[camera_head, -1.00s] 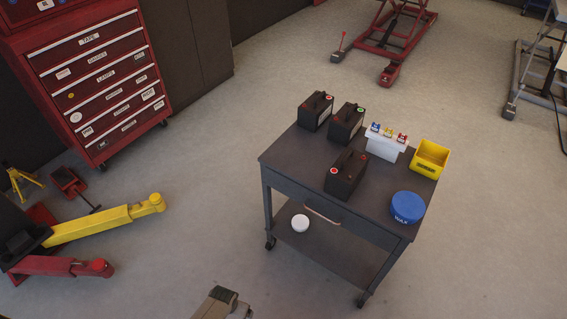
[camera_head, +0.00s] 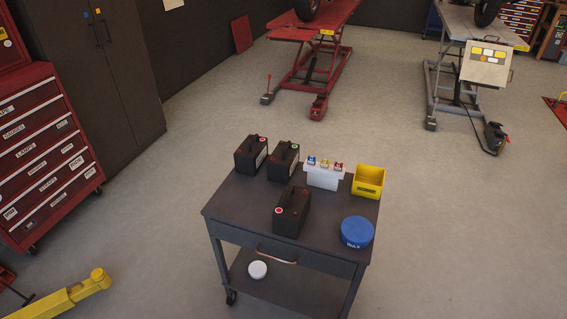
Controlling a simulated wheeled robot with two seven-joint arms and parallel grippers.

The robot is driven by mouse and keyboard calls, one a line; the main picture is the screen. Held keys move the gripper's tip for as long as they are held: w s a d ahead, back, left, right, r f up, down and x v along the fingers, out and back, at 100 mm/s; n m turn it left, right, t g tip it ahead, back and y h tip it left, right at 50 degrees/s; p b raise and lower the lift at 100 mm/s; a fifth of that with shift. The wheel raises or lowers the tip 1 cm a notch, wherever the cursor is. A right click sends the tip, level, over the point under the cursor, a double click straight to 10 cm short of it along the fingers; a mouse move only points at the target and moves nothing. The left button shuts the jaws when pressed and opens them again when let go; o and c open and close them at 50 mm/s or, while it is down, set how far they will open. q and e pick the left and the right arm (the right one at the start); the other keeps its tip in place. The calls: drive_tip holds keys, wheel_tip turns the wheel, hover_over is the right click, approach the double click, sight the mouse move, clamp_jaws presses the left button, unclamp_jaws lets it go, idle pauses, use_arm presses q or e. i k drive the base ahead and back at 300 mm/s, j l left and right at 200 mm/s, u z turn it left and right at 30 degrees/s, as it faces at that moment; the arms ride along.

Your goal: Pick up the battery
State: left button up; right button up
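Three black batteries with top handles stand upright on a dark wheeled cart (camera_head: 232,209). One battery (camera_head: 251,155) is at the back left of the top. A second battery (camera_head: 283,161) with a green mark is just to its right. A third battery (camera_head: 291,212) with a red terminal stands nearer the front, in the middle. Neither of my grippers shows in the head view now.
On the cart are a white holder (camera_head: 323,177) with blue, yellow and red tops, a yellow bin (camera_head: 368,181) and a blue round tub (camera_head: 357,232). A white round item (camera_head: 258,270) sits on the lower shelf. A red tool chest (camera_head: 45,160) and yellow lift arm (camera_head: 62,300) are left.

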sight(282, 163)
drive_tip(key=i+j, duration=0.15)
drive_tip(key=j, duration=0.3)
drive_tip(key=i+j+z, duration=0.1)
drive_tip(key=j, duration=0.35)
drive_tip(key=i+j, duration=0.2)
drive_tip(key=j, duration=0.25)
drive_tip(key=i+j+z, duration=0.15)
drive_tip(key=j, duration=0.3)
drive_tip(key=i+j, duration=0.1)
drive_tip(key=j, duration=0.35)
drive_tip(key=i+j+z, duration=0.1)
drive_tip(key=j, duration=0.4)
